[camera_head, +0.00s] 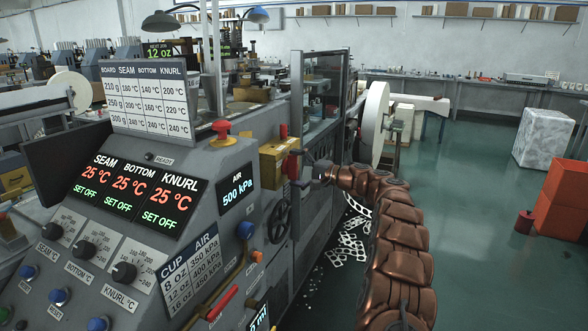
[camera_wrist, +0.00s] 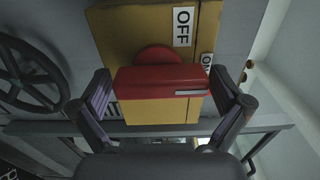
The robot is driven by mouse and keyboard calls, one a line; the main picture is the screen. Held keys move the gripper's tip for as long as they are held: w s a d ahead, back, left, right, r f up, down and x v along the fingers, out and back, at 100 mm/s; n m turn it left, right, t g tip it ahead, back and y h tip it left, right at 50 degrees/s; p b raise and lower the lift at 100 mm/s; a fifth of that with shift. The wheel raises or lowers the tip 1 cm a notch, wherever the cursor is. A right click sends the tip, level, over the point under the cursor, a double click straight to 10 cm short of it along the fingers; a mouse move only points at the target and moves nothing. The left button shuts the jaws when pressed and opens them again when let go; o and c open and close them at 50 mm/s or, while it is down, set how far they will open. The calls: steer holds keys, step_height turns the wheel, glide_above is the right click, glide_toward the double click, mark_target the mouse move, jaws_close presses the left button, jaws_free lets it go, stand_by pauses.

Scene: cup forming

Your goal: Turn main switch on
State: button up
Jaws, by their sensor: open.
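The main switch is a yellow box (camera_head: 275,163) on the side of the machine, with a red handle (camera_head: 291,166). In the wrist view the yellow box (camera_wrist: 120,30) fills the top middle, and the red handle (camera_wrist: 160,80) lies crosswise in front of it. My gripper (camera_head: 305,170) faces the handle. In the wrist view its fingers (camera_wrist: 160,90) are open, one on each side of the handle. Contact cannot be told.
A black handwheel (camera_wrist: 30,80) is left of the switch; it also shows below the box (camera_head: 279,221). A red mushroom button (camera_head: 221,128) tops the console. Displays read 25 °C with SET OFF, and AIR 500 kPa (camera_head: 237,189).

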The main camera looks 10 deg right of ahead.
steer(key=shift+d, duration=0.1)
steer(key=v, duration=1.2)
